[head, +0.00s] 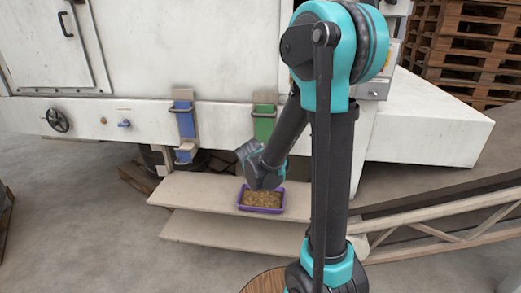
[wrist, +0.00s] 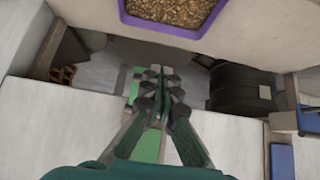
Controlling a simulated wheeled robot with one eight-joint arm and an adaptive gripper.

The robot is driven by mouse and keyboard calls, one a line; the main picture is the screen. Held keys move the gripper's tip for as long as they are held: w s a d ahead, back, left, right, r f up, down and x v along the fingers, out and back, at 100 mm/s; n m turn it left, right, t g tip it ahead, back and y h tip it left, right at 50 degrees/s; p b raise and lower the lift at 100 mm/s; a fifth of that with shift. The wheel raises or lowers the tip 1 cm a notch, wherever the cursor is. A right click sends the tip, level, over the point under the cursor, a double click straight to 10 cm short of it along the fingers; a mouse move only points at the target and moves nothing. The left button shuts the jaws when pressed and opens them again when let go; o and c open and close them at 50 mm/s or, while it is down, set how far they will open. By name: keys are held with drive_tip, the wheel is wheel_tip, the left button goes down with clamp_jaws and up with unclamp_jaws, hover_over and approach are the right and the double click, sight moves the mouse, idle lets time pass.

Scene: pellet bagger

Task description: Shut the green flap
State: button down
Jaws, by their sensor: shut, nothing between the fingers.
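The green flap (head: 264,124) is on the front of the white machine, under a dark bar handle. Its lower part is partly hidden by my gripper (head: 246,149) in the head view. My gripper is shut and empty, in front of and just below the flap. In the wrist view my gripper's fingers (wrist: 160,82) are together, and the green flap (wrist: 148,146) shows behind them. I cannot tell whether the fingers touch it, nor how far the flap stands open.
A purple tray (head: 262,209) of brown pellets sits on the pale shelf (head: 190,190) below; it also shows in the wrist view (wrist: 178,30). A blue flap (head: 185,122) is left of the green one. A railing is at right; pallets (head: 470,45) stand behind.

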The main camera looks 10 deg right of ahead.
drive_tip(key=shift+w+d+f, duration=0.1)
drive_tip(key=shift+w+f, duration=0.15)
drive_tip(key=shift+f, duration=0.4)
drive_tip(key=shift+w+d+f, duration=0.1)
drive_tip(key=shift+w+f, duration=0.1)
drive_tip(key=shift+f, duration=0.4)
idle(0.8)
